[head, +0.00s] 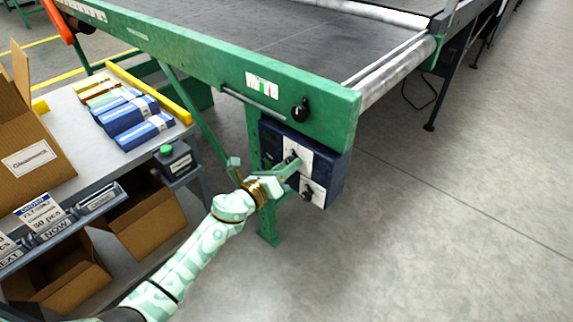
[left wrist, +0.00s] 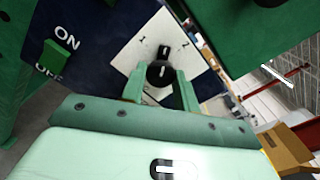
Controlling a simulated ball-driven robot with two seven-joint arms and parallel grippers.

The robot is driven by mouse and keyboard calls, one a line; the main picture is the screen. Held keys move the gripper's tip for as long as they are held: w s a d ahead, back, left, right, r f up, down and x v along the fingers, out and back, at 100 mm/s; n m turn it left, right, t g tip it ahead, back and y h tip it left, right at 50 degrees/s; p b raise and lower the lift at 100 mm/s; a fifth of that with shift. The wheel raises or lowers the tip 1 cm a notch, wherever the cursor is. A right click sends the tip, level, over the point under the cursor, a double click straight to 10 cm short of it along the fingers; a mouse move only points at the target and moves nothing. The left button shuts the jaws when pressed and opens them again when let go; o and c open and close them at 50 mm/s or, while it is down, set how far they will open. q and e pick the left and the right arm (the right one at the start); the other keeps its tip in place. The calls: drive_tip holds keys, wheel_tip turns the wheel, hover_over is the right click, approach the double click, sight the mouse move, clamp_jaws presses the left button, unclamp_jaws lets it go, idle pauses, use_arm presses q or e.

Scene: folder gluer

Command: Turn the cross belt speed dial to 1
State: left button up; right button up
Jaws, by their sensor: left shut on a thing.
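The dial (left wrist: 158,73) is a black knob with a white line on a white plate marked 1 and 2. In the left wrist view the line stands roughly upright, between the two numbers; its exact setting I cannot tell. The plate (left wrist: 125,60) sits on a dark blue control box (head: 335,180) under the green machine frame. My left gripper (head: 292,166) is shut on the dial, one finger on each side of the knob in the left wrist view (left wrist: 160,88). In the head view the gripper partly hides the dial. My right gripper is out of view.
A second dial (head: 308,192) is just below on the same box. Another black knob (head: 300,109) is on the green frame above. A green ON/OFF switch (left wrist: 55,58) shows beside the plate. A shelf table (head: 70,115) with boxes stands left; the floor right is clear.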

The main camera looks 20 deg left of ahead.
use_arm(q)
drive_tip(key=shift+n+p, duration=1.4)
drive_tip(key=shift+n, duration=3.1)
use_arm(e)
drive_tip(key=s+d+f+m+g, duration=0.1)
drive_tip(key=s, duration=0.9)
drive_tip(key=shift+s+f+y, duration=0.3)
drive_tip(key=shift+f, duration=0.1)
use_arm(q)
drive_tip(key=o, duration=1)
drive_tip(key=shift+c, duration=0.2)
drive_tip(key=shift+s, duration=0.1)
drive_tip(key=p+v, duration=0.4)
drive_tip(key=v, duration=1.2)
drive_tip(key=shift+p, duration=0.4)
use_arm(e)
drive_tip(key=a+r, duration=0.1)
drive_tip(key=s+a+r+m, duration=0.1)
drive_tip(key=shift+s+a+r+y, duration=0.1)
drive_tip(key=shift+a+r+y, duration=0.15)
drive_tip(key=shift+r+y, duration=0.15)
